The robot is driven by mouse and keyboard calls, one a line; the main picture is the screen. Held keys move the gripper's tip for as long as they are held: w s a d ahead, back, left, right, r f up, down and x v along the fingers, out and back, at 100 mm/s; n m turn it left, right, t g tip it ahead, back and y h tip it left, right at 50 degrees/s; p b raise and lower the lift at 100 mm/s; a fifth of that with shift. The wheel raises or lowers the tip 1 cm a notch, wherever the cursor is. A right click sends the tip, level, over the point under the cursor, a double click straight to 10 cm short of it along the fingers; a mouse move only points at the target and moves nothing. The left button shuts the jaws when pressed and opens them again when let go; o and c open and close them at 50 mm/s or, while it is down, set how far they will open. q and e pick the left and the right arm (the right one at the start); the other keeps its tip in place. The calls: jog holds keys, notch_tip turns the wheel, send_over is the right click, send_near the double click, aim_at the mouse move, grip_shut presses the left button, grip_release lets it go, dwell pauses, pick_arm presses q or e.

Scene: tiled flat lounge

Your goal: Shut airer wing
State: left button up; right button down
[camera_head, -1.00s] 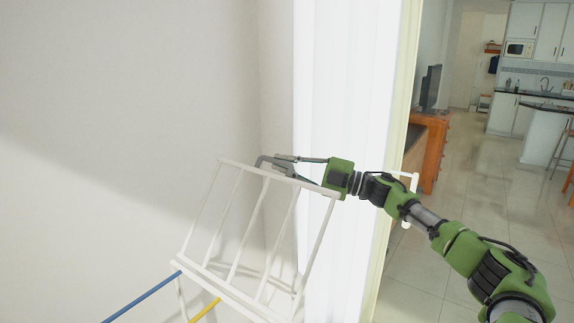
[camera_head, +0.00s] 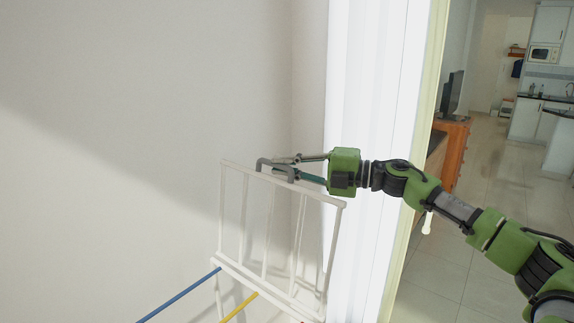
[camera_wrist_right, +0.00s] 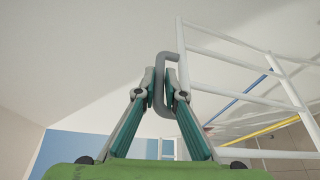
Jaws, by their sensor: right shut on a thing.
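The raised wing (camera_head: 335,202) of the airer is a white barred panel in the middle of the head view, standing tilted near the wall. Its top rail carries a grey U-shaped handle (camera_head: 262,163). My right gripper (camera_head: 288,166) comes in from the right and is shut on this handle. In the right wrist view the handle (camera_wrist_right: 160,65) passes between the closed fingertips (camera_wrist_right: 161,92), and the wing's white bars (camera_wrist_right: 181,45) lie to the right. My left gripper is not in view.
A blue rod (camera_head: 180,294) and a yellow rod (camera_head: 239,306) of the airer run below the wing. A plain wall (camera_head: 110,100) is behind and left. A white curtain (camera_head: 375,100) hangs right of the wing. Open tiled floor (camera_head: 495,165) lies beyond, with a wooden cabinet (camera_head: 456,150).

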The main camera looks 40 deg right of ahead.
jog(key=shift+a+r, duration=0.1)
jog(key=shift+r, duration=0.05)
jog(key=c, duration=2.4)
grip_release()
jog(key=shift+c, duration=0.2)
jog(key=shift+o, duration=0.2)
jog(key=shift+s+a, duration=0.1)
jog(key=shift+a, duration=0.05)
jog(key=shift+s+d+f, duration=0.3)
jog(key=shift+s+d, duration=0.05)
jog(key=shift+d, duration=0.05)
jog(key=v, duration=1.1)
jog(key=shift+r, duration=0.25)
